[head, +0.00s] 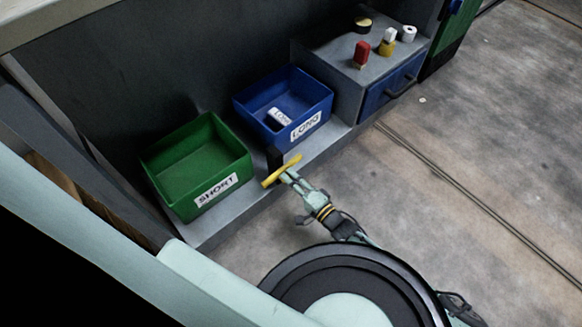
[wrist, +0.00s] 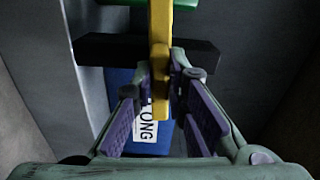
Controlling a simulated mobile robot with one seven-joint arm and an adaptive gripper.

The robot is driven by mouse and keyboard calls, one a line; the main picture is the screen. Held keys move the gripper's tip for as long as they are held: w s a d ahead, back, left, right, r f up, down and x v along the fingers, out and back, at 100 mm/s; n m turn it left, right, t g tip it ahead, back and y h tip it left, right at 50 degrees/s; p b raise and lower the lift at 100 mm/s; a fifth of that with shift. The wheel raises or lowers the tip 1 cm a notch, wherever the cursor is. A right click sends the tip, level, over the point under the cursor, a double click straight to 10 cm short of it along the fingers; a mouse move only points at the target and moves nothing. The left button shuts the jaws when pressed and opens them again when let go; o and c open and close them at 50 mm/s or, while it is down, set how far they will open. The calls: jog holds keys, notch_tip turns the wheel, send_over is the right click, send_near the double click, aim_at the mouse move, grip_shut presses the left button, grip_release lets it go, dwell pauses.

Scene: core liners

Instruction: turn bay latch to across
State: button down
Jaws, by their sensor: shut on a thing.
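The bay latch is a yellow bar (head: 271,181) at the front of the grey shelf, between the green and blue bins. In the head view it slants from lower left to upper right, roughly along the shelf's front edge. In the wrist view the yellow bar (wrist: 160,30) runs up and down, crossing in front of a black block (wrist: 200,50). My gripper (head: 286,175) reaches it from the lower right. In the wrist view my gripper's (wrist: 162,70) fingers are shut on the bar, one on each side. The fingers hide part of the bar.
A green SHORT bin (head: 157,173) and a blue LONG bin (head: 245,112) holding a small labelled piece (head: 279,117) stand on the shelf (head: 214,223). A grey cabinet (head: 340,62) with a blue drawer (head: 381,97) stands right, carrying small items.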

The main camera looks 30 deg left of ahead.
jog(key=shift+m, duration=0.5)
jog(key=c, duration=1.6)
grip_release()
jog(key=v, duration=1.2)
jog(key=shift+r, duration=0.1)
